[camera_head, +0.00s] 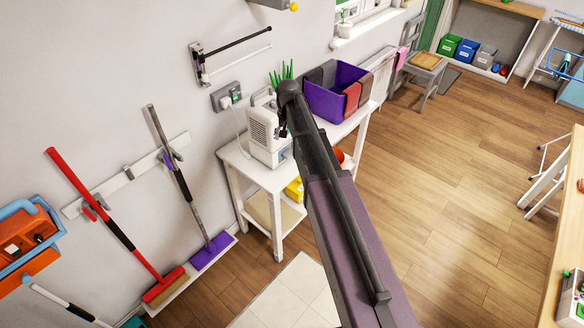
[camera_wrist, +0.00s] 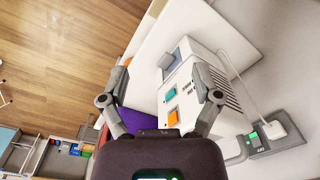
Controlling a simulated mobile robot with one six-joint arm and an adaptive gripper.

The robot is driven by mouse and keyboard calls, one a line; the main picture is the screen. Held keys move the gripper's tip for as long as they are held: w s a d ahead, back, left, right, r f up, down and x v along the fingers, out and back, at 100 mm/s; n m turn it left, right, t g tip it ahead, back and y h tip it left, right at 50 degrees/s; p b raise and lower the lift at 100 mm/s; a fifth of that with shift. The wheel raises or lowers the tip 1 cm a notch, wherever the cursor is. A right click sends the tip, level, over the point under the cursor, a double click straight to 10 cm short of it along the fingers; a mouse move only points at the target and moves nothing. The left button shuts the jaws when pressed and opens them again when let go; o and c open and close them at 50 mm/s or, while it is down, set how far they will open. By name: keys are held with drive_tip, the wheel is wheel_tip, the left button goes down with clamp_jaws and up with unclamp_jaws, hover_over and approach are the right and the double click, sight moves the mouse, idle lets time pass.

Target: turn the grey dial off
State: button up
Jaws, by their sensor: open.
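The white appliance (camera_head: 268,136) stands on a white table against the wall, with vents on its side. In the wrist view the appliance (camera_wrist: 200,70) shows an orange button and a teal button on its face. A small grey part (camera_wrist: 167,61) near its far end looks like the grey dial; its setting cannot be read. My gripper (camera_wrist: 162,66) is open and empty, its fingers spread to either side of the appliance's face in the picture. Whether it touches anything cannot be told. In the head view my arm hides the appliance's front and the dial.
A purple bin (camera_head: 326,103) with cloths stands beside the appliance on the white table (camera_head: 240,163). A wall socket (camera_head: 226,95) with a plugged cord is behind. Brooms (camera_head: 180,185) hang at left. Wooden floor (camera_head: 440,170) to the right is clear.

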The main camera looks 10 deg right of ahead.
drive_tip(key=s+f+n+b, duration=0.1)
drive_tip(key=s+f+b, duration=0.3)
drive_tip(key=s, duration=0.4)
drive_tip(key=shift+f, duration=0.45)
drive_tip(key=shift+s, duration=0.15)
drive_tip(key=s+n, duration=0.2)
drive_tip(key=s, duration=1.3)
drive_tip(key=shift+a+n, duration=0.15)
drive_tip(key=shift+n, duration=0.15)
drive_tip(key=shift+c, duration=0.2)
